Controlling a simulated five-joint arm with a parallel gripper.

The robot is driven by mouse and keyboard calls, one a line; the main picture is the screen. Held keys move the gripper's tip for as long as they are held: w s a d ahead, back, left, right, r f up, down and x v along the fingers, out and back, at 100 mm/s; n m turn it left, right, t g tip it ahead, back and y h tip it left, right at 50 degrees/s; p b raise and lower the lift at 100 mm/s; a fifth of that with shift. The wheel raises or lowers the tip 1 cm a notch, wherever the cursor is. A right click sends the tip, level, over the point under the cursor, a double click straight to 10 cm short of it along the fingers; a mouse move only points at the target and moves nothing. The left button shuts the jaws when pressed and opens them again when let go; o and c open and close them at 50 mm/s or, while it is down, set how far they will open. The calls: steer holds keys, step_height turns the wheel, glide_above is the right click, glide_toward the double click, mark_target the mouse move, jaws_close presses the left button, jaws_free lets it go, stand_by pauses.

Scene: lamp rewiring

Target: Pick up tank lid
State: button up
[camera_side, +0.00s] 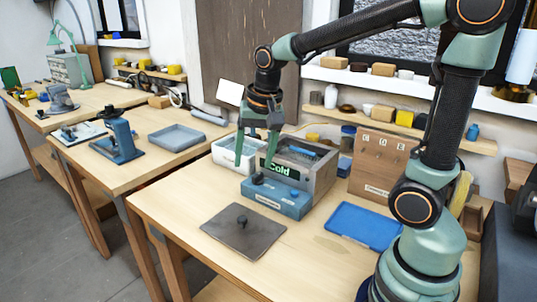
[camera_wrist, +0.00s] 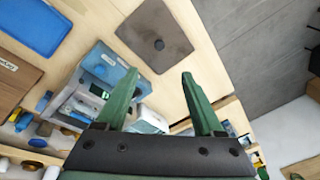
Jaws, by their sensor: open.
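The tank lid appears to be the dark grey square plate with a small black knob, lying flat on the front table in the side view (camera_side: 232,236); it also shows at the top of the wrist view (camera_wrist: 150,25). My gripper (camera_side: 254,164) is open and empty, with green fingers pointing down. It is above and behind the lid, over the area of the grey tank (camera_side: 318,178) marked "Cold". In the wrist view my gripper's fingers (camera_wrist: 158,77) are spread apart, with the lid beyond their tips. Nothing touches the lid.
A blue box (camera_side: 290,203) with a black knob stands in front of the tank. A white bin (camera_side: 224,153) is behind my gripper. A blue mat (camera_side: 362,226) lies right of the lid, and a wooden hook board (camera_side: 377,165) stands behind it. The table around the lid is clear.

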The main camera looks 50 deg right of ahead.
steer(key=w+d+f+m+g, duration=0.2)
steer(key=w+f+m, duration=0.3)
steer(key=f+m, duration=0.25)
glide_above(242, 218)
steer(key=shift+n, duration=0.25)
steer(key=f, duration=0.7)
steer(key=shift+d, duration=0.3)
steer(key=shift+a+f, duration=0.15)
steer(key=shift+f, duration=1.15)
steer(key=shift+a+f, duration=0.1)
steer(key=shift+f, duration=1.2)
jaws_close()
